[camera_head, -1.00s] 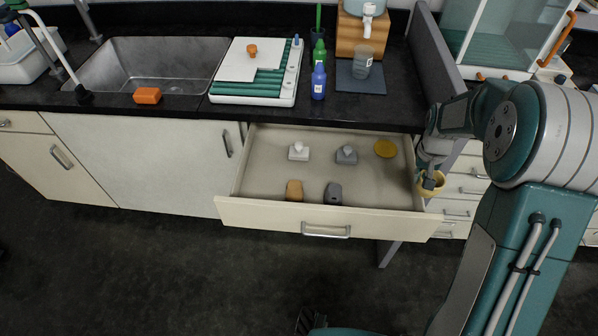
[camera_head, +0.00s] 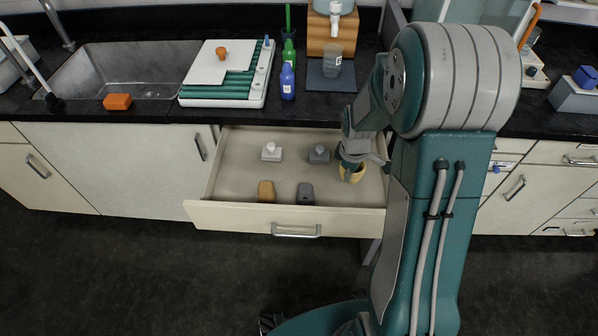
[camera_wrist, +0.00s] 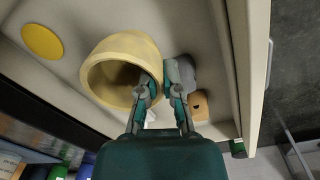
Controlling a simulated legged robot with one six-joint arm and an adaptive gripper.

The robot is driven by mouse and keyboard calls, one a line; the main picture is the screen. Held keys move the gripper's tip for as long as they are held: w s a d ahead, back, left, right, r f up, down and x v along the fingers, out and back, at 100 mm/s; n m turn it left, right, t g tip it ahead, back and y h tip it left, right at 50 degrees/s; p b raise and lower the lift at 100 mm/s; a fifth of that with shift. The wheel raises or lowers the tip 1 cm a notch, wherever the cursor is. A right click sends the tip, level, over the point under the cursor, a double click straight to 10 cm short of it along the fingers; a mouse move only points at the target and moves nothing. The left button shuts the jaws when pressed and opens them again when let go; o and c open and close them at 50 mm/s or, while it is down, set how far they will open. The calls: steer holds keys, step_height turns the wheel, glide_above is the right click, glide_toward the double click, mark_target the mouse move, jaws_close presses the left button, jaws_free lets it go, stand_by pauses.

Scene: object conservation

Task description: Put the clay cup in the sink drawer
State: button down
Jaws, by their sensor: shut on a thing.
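The tan clay cup (camera_head: 352,173) is at the right end of the open drawer (camera_head: 240,213) below the counter. In the wrist view the cup (camera_wrist: 125,55) is tilted, with its open mouth towards the camera. My gripper (camera_head: 350,163) is shut on the cup's wall near the rim; the fingers (camera_wrist: 160,82) show at its right side. I cannot tell whether the cup touches the drawer floor.
In the drawer are a white stamp-like piece (camera_head: 271,153), a grey one (camera_head: 319,154), an orange-tan block (camera_head: 266,191), a dark grey block (camera_head: 305,193) and a yellow disc (camera_wrist: 42,41). The drawer's left part is bare. The sink (camera_head: 130,75) is at upper left.

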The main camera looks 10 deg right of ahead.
steer(key=shift+s+d+f+n, duration=0.15)
steer(key=shift+s+d+n, duration=0.15)
steer(key=shift+s+n, duration=0.25)
steer(key=shift+s+d+f+n, duration=0.1)
steer(key=shift+s+d+n, duration=0.2)
steer(key=shift+s+n, duration=0.2)
step_height(320, 180, down, 10)
steer(key=shift+d+r, duration=0.1)
steer(key=c, duration=0.8)
jaws_free()
